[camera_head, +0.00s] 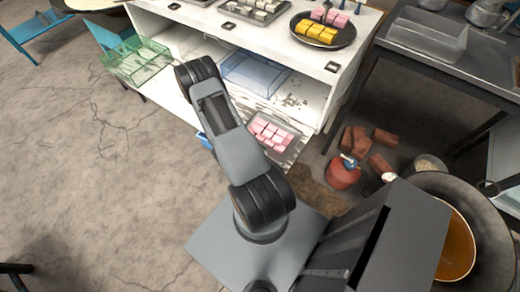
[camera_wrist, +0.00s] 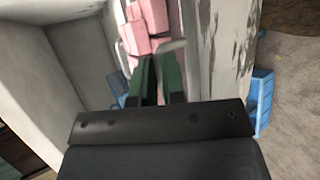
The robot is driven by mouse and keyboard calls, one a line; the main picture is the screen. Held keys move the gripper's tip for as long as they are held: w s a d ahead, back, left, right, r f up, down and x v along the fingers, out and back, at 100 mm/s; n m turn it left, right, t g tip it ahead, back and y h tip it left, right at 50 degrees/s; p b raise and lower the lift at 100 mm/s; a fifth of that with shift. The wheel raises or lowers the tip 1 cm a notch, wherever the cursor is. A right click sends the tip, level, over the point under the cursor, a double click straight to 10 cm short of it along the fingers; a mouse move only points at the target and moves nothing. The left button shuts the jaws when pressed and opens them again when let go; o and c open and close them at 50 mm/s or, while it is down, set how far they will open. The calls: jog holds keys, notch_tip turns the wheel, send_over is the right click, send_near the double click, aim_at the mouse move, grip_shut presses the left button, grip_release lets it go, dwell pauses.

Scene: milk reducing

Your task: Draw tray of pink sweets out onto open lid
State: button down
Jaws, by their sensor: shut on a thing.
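The tray (camera_head: 289,154) of pink sweets (camera_head: 270,132) is at the front right of the white cabinet, partly covered by my arm in the head view. The white open lid (camera_head: 170,88) lies along the cabinet's front; how much of the tray rests on it is hidden. In the wrist view, the green fingers of my gripper (camera_wrist: 157,82) are close together at the tray's near rim (camera_wrist: 172,47), with pink sweets (camera_wrist: 145,22) just beyond. My gripper is shut on the rim. Its fingertips are hidden in the head view.
A clear blue bin (camera_head: 250,75) stands inside the cabinet, with crumbs beside it. A green wire basket (camera_head: 138,62) is at the left. A black plate of yellow and pink sweets (camera_head: 322,30) is on top. Bricks (camera_head: 360,140) and a red gas canister (camera_head: 343,175) are at the right.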

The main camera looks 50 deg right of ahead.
jog(key=shift+a+f, duration=0.1)
jog(key=shift+f, duration=0.15)
jog(key=c, duration=1.1)
grip_release()
jog(key=shift+r, duration=0.1)
jog(key=shift+w, duration=0.1)
jog(key=b+v, duration=0.1)
jog(key=v, duration=1.2)
jog(key=shift+w+a+r, duration=0.15)
jog(key=shift+a+r, duration=0.05)
jog(key=shift+r, duration=0.05)
